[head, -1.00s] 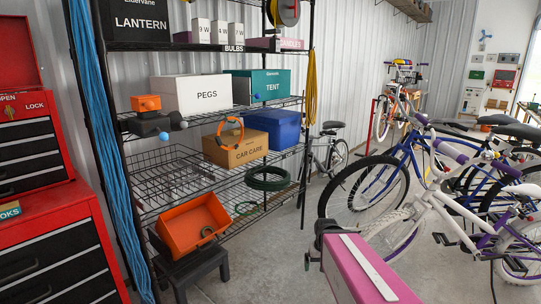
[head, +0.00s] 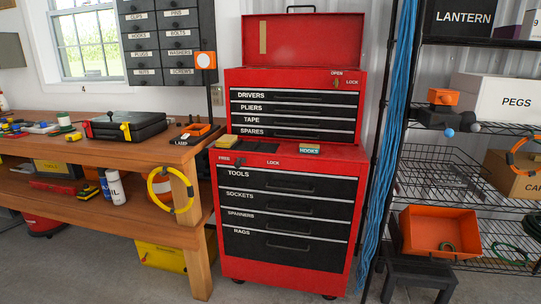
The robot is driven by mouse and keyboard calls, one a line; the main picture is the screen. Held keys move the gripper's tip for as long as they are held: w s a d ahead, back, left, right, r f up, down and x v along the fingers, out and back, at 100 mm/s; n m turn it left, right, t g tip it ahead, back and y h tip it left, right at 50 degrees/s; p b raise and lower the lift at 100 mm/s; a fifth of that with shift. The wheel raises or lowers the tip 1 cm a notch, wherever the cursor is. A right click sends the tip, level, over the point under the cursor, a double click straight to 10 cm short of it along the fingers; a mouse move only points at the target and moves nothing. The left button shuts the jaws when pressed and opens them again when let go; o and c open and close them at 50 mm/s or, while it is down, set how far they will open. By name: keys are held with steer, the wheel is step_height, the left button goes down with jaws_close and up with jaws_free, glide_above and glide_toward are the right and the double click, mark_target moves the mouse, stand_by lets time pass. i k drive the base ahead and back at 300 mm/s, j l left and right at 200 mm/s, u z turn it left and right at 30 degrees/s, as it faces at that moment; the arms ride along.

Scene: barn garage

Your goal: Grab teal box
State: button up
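The large teal box labelled TENT is out of view now. A small box labelled HOOKS (head: 309,149), with a teal front and a yellowish top, sits on the top of the red tool chest (head: 345,158), toward its right side. My gripper is not in view.
A wooden workbench (head: 100,152) stands left of the chest, with a black case (head: 124,127) on it and a yellow ring (head: 171,190) at its leg. At right, a wire rack (head: 452,172) holds a white PEGS box (head: 497,97) and an orange bin (head: 440,230). Floor shows in front.

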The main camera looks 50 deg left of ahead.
mark_target(303, 148)
steer(key=u, duration=2.1)
steer(key=i+l+u, duration=0.1)
steer(key=u, duration=0.35)
steer(key=l+u, duration=0.6)
steer(key=u, duration=0.35)
